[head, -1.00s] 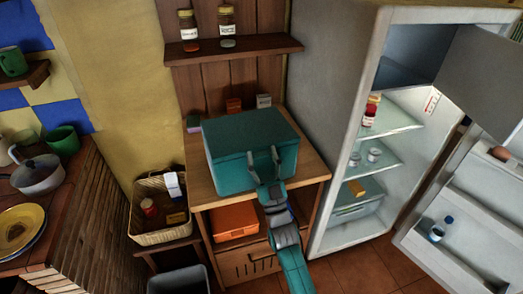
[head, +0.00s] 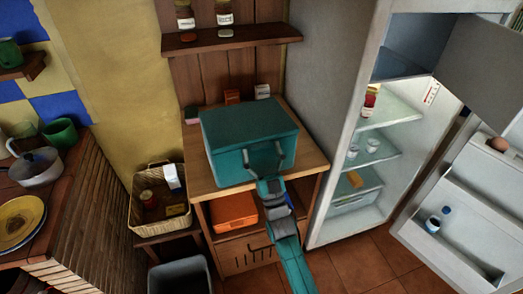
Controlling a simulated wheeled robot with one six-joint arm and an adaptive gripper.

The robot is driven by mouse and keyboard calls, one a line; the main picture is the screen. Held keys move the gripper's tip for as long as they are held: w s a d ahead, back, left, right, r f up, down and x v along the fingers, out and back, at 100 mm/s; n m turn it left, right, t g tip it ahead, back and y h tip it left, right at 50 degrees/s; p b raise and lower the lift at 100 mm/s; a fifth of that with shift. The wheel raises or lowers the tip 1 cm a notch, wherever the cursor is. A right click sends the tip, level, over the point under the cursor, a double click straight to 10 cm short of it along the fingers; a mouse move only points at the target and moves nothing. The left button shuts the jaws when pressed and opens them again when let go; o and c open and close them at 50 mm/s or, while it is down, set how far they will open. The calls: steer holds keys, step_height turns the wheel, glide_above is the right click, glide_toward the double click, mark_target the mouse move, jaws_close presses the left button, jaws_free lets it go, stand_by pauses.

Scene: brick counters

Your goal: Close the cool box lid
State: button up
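The teal cool box (head: 228,170) stands on the wooden counter beside the fridge. Its lid (head: 248,127) lies flat on top and looks shut; I see no clear gap along the front edge. My gripper (head: 263,152) is in front of the box with its two fingers spread apart and nothing between them. The fingertips are at the box's front face, near the lid's front edge. I cannot tell whether they touch it. The gripper hides part of the front face.
The counter (head: 311,164) has an orange bin (head: 233,212) on its lower shelf. Small boxes stand behind the cool box. A wall shelf (head: 230,41) with jars is above. The fridge (head: 330,110) stands open at right. A wicker basket (head: 145,216) is at left.

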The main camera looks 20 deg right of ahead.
steer(key=shift+s, duration=0.1)
steer(key=v, duration=1.2)
